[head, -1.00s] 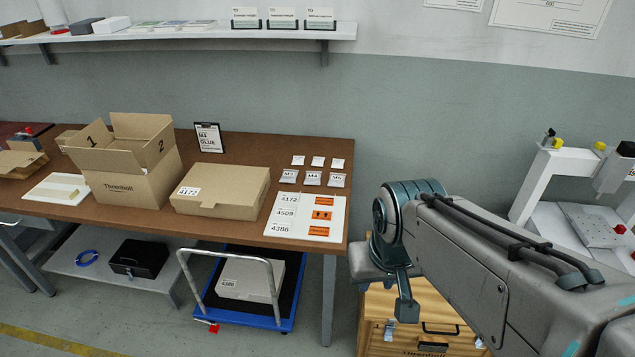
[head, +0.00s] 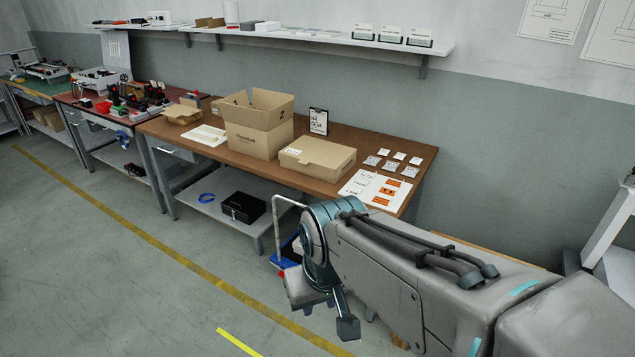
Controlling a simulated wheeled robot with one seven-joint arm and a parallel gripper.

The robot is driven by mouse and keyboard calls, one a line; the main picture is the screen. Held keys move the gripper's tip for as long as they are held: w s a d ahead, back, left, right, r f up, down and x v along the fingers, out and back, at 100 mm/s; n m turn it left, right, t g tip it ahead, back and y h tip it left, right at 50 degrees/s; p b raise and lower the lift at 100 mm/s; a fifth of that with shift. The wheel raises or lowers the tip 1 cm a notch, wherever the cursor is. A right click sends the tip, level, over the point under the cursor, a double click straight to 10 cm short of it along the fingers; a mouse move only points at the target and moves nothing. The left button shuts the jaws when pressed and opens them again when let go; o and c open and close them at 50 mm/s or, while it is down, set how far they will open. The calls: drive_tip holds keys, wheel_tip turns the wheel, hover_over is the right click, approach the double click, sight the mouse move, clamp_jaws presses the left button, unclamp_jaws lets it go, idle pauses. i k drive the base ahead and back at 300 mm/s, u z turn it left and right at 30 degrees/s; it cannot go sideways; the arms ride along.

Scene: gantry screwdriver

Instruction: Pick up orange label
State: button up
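Several orange labels (head: 387,190) lie in a column on the right part of a white sheet (head: 352,190). The sheet rests at the front right of the brown table (head: 322,190), with white labels on its left part. My gripper (head: 330,312) hangs at the end of my arm in front of the table, lower than the sheet in the picture. It is apart from the labels. I cannot make out whether its fingers are open or shut, and nothing is visibly held.
A closed carton (head: 318,157) and an open box (head: 258,125) stand left of the sheet. Small white cards (head: 391,166) lie behind it. A shelf (head: 320,38) runs above. My arm hides most of the blue trolley (head: 283,262). The floor at left is clear.

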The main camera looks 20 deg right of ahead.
sight(392, 183)
drive_tip(key=u, duration=0.25)
drive_tip(key=k, duration=0.4)
drive_tip(key=u, duration=0.05)
drive_tip(key=i, duration=1.6)
drive_tip(key=z, duration=1.45)
drive_tip(key=i, duration=1.15)
drive_tip(key=z, duration=0.95)
